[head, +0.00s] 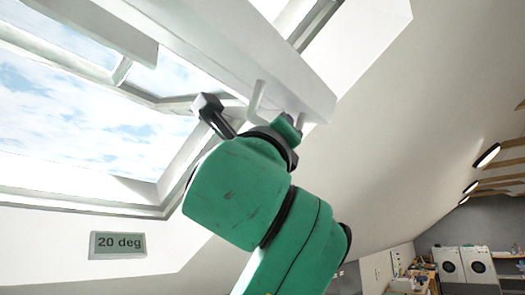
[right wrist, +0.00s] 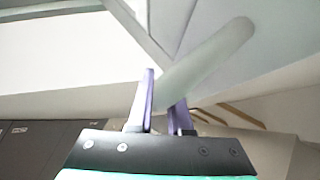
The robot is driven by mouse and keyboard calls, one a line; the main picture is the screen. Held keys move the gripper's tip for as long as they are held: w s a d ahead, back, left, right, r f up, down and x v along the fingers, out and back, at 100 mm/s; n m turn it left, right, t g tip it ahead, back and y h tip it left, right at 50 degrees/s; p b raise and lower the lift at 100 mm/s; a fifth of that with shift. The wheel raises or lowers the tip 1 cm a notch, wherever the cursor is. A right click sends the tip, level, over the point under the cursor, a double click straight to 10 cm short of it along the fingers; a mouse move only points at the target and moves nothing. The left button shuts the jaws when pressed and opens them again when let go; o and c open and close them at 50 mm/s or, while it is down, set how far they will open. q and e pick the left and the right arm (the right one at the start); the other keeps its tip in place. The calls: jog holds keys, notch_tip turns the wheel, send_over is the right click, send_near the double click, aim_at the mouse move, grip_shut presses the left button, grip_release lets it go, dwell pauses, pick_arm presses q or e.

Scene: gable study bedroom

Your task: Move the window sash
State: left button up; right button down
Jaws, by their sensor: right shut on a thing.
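The window sash (head: 215,45) is a white frame tilted open from the roof window, its thick lower rail slanting across the top of the head view. A pale bar handle (head: 258,98) hangs from the rail. In the right wrist view the handle (right wrist: 212,52) is a rounded light bar running down between the fingers. My right gripper (head: 250,118), on a green arm, is at the handle, just under the rail. In the right wrist view its fingers (right wrist: 163,98) are shut on the handle. My wrist hides part of the grip. My left gripper is not in view.
A small sign (head: 118,245) reading "20 deg" is on the wall below the fixed window frame (head: 80,203). The sloped white ceiling (head: 400,130) is to the right. White washing machines (head: 463,264) and a cluttered worktop (head: 410,284) stand far off at lower right.

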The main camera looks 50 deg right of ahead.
aim_at(287, 107)
jog(key=shift+s+r+n+t+y+p, duration=0.25)
jog(key=shift+s+r+n+t+y, duration=0.15)
jog(key=shift+r+n, duration=0.35)
jog(key=shift+s+r+n+t+y+p, duration=0.25)
jog(key=shift+s+r+n+t, duration=0.3)
jog(key=shift+r, duration=0.35)
jog(key=c, duration=0.8)
grip_release()
jog(key=shift+w, duration=0.15)
jog(key=shift+c, duration=0.2)
